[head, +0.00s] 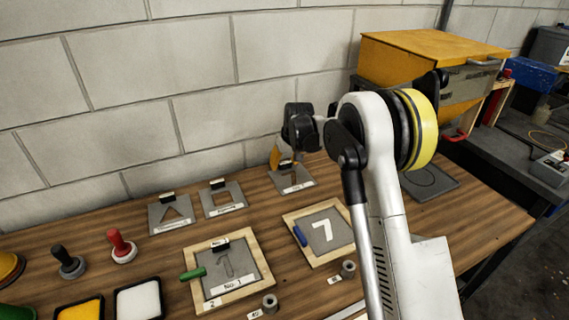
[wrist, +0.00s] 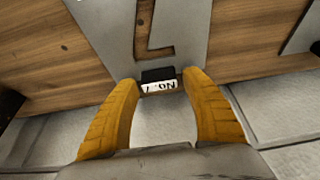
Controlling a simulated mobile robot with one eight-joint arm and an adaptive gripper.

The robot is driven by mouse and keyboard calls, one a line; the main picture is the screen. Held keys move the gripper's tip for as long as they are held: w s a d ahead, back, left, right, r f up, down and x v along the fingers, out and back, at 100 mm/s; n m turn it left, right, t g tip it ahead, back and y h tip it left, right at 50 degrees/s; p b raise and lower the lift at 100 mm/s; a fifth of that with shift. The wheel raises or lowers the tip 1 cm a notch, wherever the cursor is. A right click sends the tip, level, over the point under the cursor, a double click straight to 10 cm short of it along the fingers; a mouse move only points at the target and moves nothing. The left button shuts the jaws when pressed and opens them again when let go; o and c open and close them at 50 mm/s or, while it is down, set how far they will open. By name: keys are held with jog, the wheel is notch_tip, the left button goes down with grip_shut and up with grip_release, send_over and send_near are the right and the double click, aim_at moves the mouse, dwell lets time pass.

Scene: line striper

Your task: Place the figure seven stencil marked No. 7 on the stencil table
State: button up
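The figure seven stencil (head: 292,186) is a flat grey plate lying on the wooden bench near the wall. In the wrist view its seven-shaped cutout (wrist: 150,30) shows wood through it, and its black grip with a white label (wrist: 158,86) reads No. 7 upside down. My gripper (wrist: 160,78) has two yellow fingers, one on each side of the grip, with a small gap to each. It is open and holds nothing. In the head view my gripper (head: 281,162) is low over the stencil, partly hiding it. I cannot tell which surface is the stencil table.
A wood-framed board with a white 7 (head: 311,229) and another framed board with a No. 1 plate (head: 228,266) lie nearer. Triangle (head: 170,215) and square (head: 222,198) stencils lie left of the seven stencil. A grey plate (head: 430,184) lies at right. The wall (head: 115,160) is close behind.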

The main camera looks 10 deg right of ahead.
aim_at(290, 176)
jog(key=shift+s+r, duration=0.1)
jog(key=shift+r, duration=0.45)
jog(key=s+r+p, duration=0.4)
jog(key=s+r, duration=1.2)
jog(key=r, duration=0.3)
jog(key=s+f+m+t, duration=0.2)
jog(key=s, duration=2.5)
jog(key=shift+s+t+h, duration=0.3)
jog(key=shift+s+h, duration=0.05)
jog(key=shift+h, duration=0.05)
